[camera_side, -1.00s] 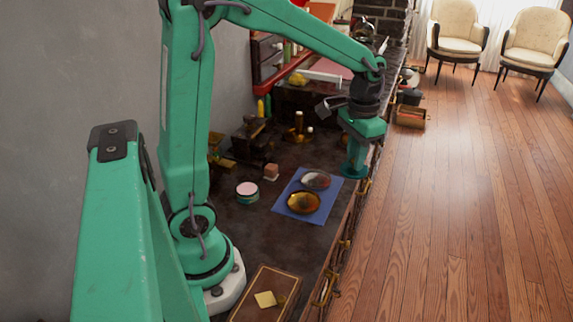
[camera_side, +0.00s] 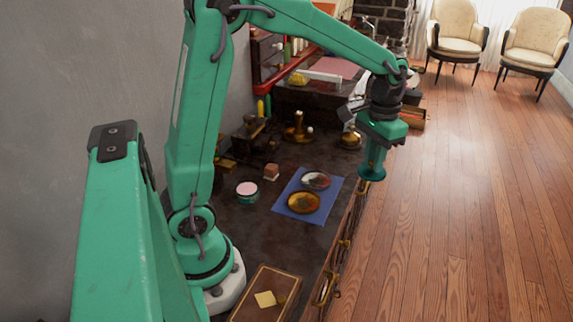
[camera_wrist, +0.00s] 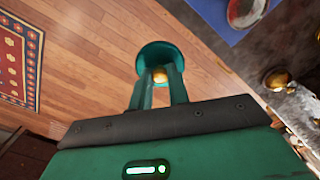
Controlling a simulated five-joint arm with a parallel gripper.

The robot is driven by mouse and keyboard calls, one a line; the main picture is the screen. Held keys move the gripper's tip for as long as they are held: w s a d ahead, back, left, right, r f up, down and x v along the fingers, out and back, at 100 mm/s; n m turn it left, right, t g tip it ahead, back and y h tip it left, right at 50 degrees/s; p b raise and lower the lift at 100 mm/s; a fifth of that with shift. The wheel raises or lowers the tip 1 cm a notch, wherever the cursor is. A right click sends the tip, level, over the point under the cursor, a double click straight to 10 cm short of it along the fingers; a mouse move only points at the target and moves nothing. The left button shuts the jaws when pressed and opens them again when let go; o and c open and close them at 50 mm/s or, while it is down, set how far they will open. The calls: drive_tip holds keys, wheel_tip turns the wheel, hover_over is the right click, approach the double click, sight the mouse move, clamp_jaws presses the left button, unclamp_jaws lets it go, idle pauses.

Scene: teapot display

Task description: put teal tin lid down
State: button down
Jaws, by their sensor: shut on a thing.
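The teal tin lid (camera_side: 372,174) is a round teal disc held in my gripper (camera_side: 374,157), which points down at the right edge of the dark worktop. In the wrist view the lid (camera_wrist: 148,52) shows at the fingertips, with a gold knob between the fingers and wood floor behind much of it. My gripper is shut on it. The lid appears clear of the worktop surface, right of the blue mat. A small round tin (camera_side: 247,190) with a pinkish top and teal side stands left of the mat.
The blue mat (camera_side: 324,207) carries two round dishes, one silvery (camera_side: 316,180) and one amber (camera_side: 303,202). A brass pot (camera_side: 350,139) stands just behind my gripper. A wooden tray (camera_side: 250,306) lies at the front. Drawer handles stick out along the worktop's right side.

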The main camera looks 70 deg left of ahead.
drive_tip(key=s+a+f+n, duration=0.2)
drive_tip(key=a+f+n, duration=0.1)
drive_tip(key=a, duration=0.8)
drive_tip(key=s+a+f+n, duration=0.3)
drive_tip(key=a+n, duration=0.2)
drive_tip(key=a, duration=0.6)
drive_tip(key=shift+f, duration=0.2)
drive_tip(key=s+a+f, duration=0.1)
drive_tip(key=a+f, duration=0.1)
drive_tip(key=a, duration=0.1)
drive_tip(key=s+a+f, duration=0.1)
drive_tip(key=a+f, duration=0.1)
drive_tip(key=a, duration=0.2)
drive_tip(key=s+a+f, duration=0.1)
drive_tip(key=a+f, duration=0.2)
drive_tip(key=a, duration=0.1)
drive_tip(key=shift+s+a, duration=0.1)
drive_tip(key=shift+s, duration=0.05)
drive_tip(key=shift+f, duration=2)
drive_tip(key=shift+f, duration=0.15)
drive_tip(key=c, duration=1.3)
unclamp_jaws()
drive_tip(key=shift+c, duration=0.2)
